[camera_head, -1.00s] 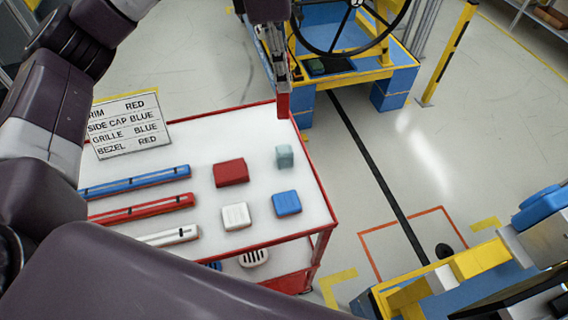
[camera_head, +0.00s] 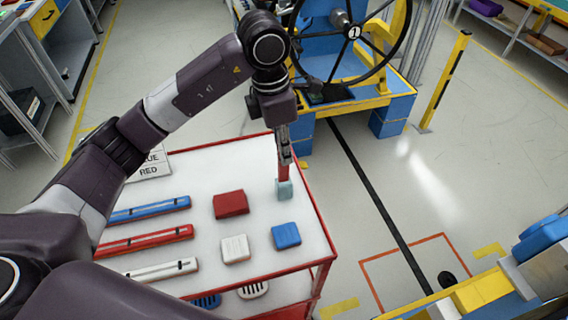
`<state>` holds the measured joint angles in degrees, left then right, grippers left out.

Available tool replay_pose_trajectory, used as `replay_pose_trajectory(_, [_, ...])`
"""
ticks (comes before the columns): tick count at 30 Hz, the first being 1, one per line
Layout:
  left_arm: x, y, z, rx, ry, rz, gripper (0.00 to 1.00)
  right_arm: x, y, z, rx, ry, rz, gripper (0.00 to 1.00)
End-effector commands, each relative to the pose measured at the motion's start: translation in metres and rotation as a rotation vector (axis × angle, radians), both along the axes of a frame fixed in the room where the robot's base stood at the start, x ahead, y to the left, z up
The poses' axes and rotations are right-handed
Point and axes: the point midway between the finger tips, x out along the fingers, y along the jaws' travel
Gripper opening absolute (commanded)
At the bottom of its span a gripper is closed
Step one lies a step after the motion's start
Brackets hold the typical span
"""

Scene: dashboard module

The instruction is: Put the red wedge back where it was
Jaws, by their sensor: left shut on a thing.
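My left gripper (camera_head: 284,160) points down over the far right part of the white-topped red cart (camera_head: 315,240). It is shut on a narrow red piece, likely the red wedge (camera_head: 283,173), which hangs upright below the fingers. Its lower end overlaps a small pale green block (camera_head: 285,190) in the picture; I cannot tell whether they touch. A separate flat red block (camera_head: 230,204) lies on the cart to the left. My right gripper is not in view.
Blue (camera_head: 286,236) and white (camera_head: 235,248) blocks lie nearer, with blue, red and white bars (camera_head: 145,242) to the left. My left arm partly hides a lettered sign (camera_head: 155,165). A steering wheel (camera_head: 352,35) on a blue and yellow stand is behind.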

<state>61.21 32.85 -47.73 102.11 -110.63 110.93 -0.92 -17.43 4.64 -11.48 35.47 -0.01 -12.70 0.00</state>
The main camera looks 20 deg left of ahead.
Motion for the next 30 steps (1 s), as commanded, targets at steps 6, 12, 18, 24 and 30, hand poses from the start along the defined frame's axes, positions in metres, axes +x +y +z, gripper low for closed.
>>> replay_pose_trajectory(6, [0.000,0.000,-0.021,0.000,-0.001,0.000,0.00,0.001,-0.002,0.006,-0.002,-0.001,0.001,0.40])
replay_pose_trajectory(12, [-0.001,0.000,-0.043,-0.001,0.005,0.000,0.00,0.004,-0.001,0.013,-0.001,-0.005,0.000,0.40])
replay_pose_trajectory(18, [0.000,0.000,-0.060,0.000,-0.001,0.000,0.00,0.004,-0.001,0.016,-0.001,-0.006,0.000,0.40])
replay_pose_trajectory(24, [0.000,0.000,-0.061,0.000,-0.001,-0.001,0.00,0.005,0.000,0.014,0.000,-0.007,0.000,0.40])
replay_pose_trajectory(30, [0.000,0.000,-0.062,0.000,-0.001,-0.001,0.26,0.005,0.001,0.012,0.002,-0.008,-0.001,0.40])
